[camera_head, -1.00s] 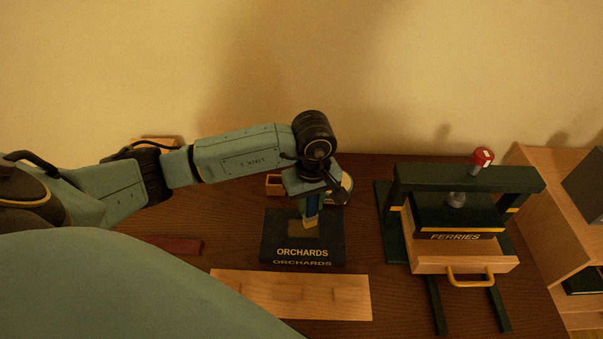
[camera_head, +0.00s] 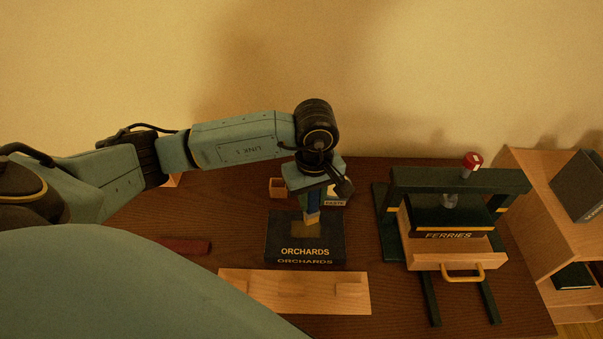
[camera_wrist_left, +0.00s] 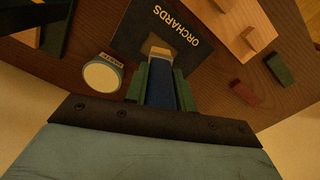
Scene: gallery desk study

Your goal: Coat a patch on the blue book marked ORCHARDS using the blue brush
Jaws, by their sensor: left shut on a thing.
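The dark blue book marked ORCHARDS (camera_head: 285,240) lies on the desk with its spine lettering facing me. A brownish patch shows on its cover just under the brush. My left gripper (camera_head: 311,200) is above the book's far part, shut on the blue brush (camera_head: 312,212), which points down with its pale yellow bristles over the cover. In the left wrist view the brush (camera_wrist_left: 162,85) sits between the green fingers, bristles over the book (camera_wrist_left: 150,25). I cannot tell whether the bristles touch the cover. A labelled round paste pot (camera_wrist_left: 102,73) stands beside the book. My right gripper is not in view.
A green press (camera_head: 460,180) stands at the right, with a book marked FERRIES (camera_head: 450,236) in it above a wooden drawer (camera_head: 425,260). A wooden board (camera_head: 295,290) lies in front of ORCHARDS. A dark red block (camera_head: 188,246) lies left, a small wooden box (camera_head: 277,188) behind.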

